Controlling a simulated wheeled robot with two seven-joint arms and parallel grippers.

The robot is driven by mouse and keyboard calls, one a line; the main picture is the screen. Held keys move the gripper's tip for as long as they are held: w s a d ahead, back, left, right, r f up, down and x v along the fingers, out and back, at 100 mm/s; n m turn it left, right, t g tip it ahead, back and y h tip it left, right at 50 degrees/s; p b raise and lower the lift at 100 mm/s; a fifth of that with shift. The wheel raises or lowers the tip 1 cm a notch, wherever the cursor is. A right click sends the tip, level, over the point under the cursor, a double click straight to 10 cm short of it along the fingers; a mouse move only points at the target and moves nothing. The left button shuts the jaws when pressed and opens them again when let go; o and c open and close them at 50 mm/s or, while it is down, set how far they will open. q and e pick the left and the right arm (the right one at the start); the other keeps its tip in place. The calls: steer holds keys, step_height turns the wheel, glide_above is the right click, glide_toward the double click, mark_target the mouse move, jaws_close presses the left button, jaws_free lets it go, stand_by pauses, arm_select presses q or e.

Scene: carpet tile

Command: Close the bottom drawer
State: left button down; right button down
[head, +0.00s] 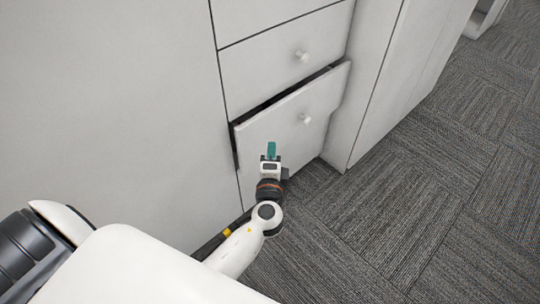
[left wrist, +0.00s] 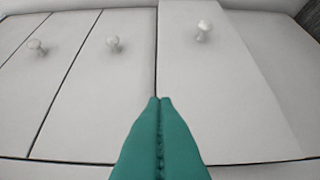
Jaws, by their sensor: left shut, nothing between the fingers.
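The bottom drawer (head: 287,130) of the white cabinet stands a little open, with a dark gap along its top and left edges. Its round white knob (head: 306,119) is on the front. In the left wrist view the drawer front (left wrist: 198,80) stands out from the others, with its knob (left wrist: 203,30) near the top. My left gripper (head: 271,150), with teal fingers, is shut and empty in front of the drawer's lower left part. The fingers (left wrist: 160,100) show closed together in the left wrist view. I cannot tell if they touch the front. My right gripper is not in view.
The drawer above (head: 285,55) is flush, with its own knob (head: 302,56). A plain white panel (head: 110,100) is on the left and another cabinet side (head: 385,80) on the right. Grey carpet (head: 400,210) in front at the right is clear.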

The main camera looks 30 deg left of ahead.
arm_select(q)
steer(key=w+a, duration=0.2)
steer(key=w, duration=0.1)
steer(key=w+a, duration=0.3)
steer(key=shift+w+a, duration=0.3)
steer(key=shift+a, duration=0.05)
steer(key=shift+w+a, duration=0.1)
steer(key=shift+a, duration=0.3)
